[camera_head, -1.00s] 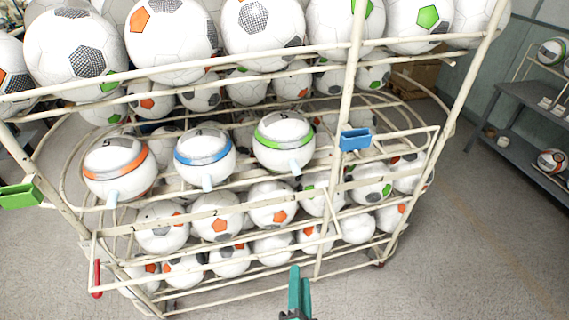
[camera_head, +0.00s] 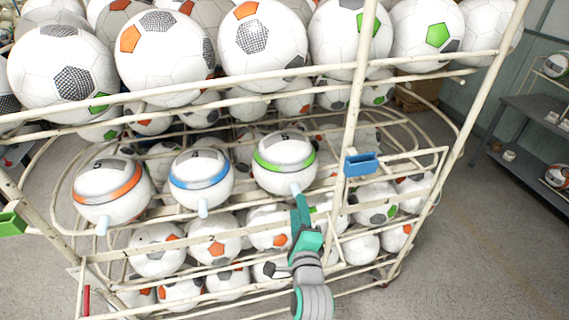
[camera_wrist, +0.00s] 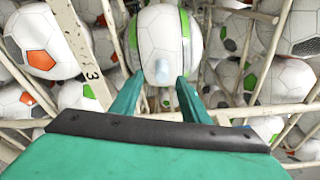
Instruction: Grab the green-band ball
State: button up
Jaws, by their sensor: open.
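The green-band ball (camera_head: 285,165) is white with a green stripe and a pale blue peg at its lower front. It sits on the front rail of the rack's middle level, right of the blue-band ball (camera_head: 201,181) and the orange-band ball (camera_head: 111,192). My gripper (camera_head: 299,199) is just in front of and below it, close to the peg. In the wrist view, the green-band ball (camera_wrist: 160,40) is straight ahead. The open, empty fingers (camera_wrist: 158,88) lie on either side of its pale blue peg (camera_wrist: 163,72). I cannot tell whether they touch the peg.
The cream tube rack (camera_head: 440,215) has rails and posts close around the gripper. A blue bin (camera_head: 361,164) hangs right of the ball, and a green bin (camera_head: 11,223) at far left. Several loose balls fill the levels above and below. Floor at right is clear before a grey shelf (camera_head: 535,120).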

jog(key=shift+w+a, duration=0.15)
jog(key=shift+w, duration=1.5)
jog(key=shift+w+a, duration=0.1)
jog(key=shift+w, duration=1.55)
jog(key=shift+r, duration=0.1)
grip_shut()
